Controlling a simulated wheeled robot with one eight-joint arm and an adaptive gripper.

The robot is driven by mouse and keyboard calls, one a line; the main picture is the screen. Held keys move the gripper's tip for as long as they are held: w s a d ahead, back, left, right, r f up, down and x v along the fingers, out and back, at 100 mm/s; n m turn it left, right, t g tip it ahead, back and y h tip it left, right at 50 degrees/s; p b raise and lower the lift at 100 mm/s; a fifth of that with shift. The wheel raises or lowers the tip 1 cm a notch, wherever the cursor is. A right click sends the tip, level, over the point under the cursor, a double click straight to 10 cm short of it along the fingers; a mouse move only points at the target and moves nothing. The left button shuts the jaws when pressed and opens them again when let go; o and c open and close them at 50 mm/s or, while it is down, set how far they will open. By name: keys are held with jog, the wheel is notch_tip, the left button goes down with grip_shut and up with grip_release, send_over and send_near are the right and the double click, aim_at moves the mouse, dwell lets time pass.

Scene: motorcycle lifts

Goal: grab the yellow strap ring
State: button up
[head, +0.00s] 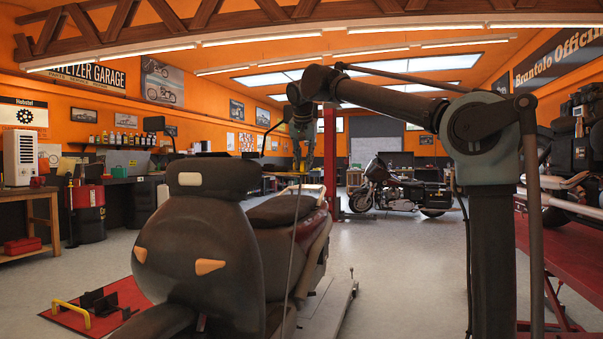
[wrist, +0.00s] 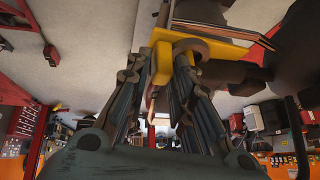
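The yellow strap ring (wrist: 163,62) shows in the upper middle of the wrist view as a bent yellow bar. One leg runs down between my fingers and another stretches to the right. My gripper (wrist: 161,68) has its two dark fingers drawn in on either side of that leg, with the tips appearing to touch it. In the head view my gripper (head: 303,160) hangs down beyond the seat of the near motorcycle, with a small yellow patch just below it. The exact contact is hidden there by distance.
The near motorcycle's dark seat back (head: 200,245) fills the lower middle. A red mat (head: 125,290) with a yellow handle (head: 72,314) lies at lower left. A red lift table (head: 565,250) stands at right. Open grey floor (head: 415,270) lies between.

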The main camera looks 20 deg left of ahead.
jog(key=shift+c, duration=0.6)
grip_shut()
jog(key=shift+r, duration=0.1)
